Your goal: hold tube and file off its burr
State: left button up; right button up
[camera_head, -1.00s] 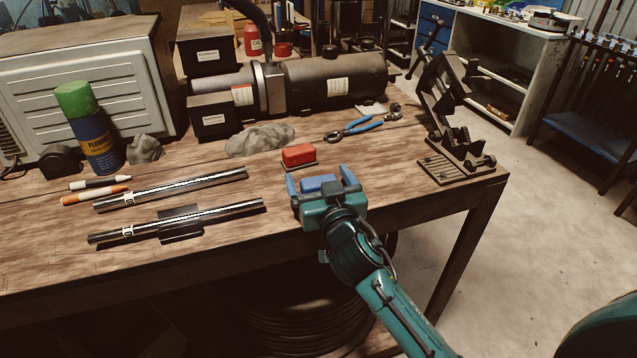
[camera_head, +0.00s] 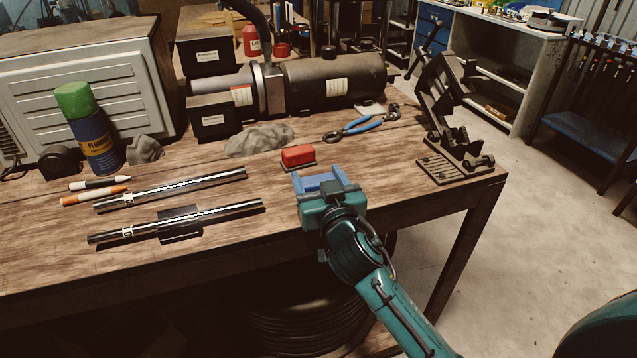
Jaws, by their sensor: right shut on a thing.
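Two shiny metal tubes lie on the wooden bench at the left. The front tube (camera_head: 230,211) rests across a small dark plate (camera_head: 180,235), and the rear tube (camera_head: 215,181) lies behind it. I cannot make out a burr on either tube. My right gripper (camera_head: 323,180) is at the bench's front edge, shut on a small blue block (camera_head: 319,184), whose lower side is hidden. A red block (camera_head: 298,155) on a dark base sits just behind the gripper, apart from it. I cannot tell which block, if either, is a file. My left gripper is not in view.
A dark clamp-like tool (camera_head: 455,170) stands at the right corner. A large cylindrical machine (camera_head: 330,78) fills the back. Bare bench (camera_head: 390,185) lies right of the gripper.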

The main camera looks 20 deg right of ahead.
aim_at(319, 180)
pick_arm(q)
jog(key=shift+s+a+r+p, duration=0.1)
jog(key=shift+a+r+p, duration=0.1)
jog(key=shift+p, duration=0.45)
pick_arm(e)
notch_tip(319, 180, up, 10)
jog(key=shift+f, duration=0.1)
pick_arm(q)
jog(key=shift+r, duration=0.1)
pick_arm(e)
jog(key=shift+s, duration=0.1)
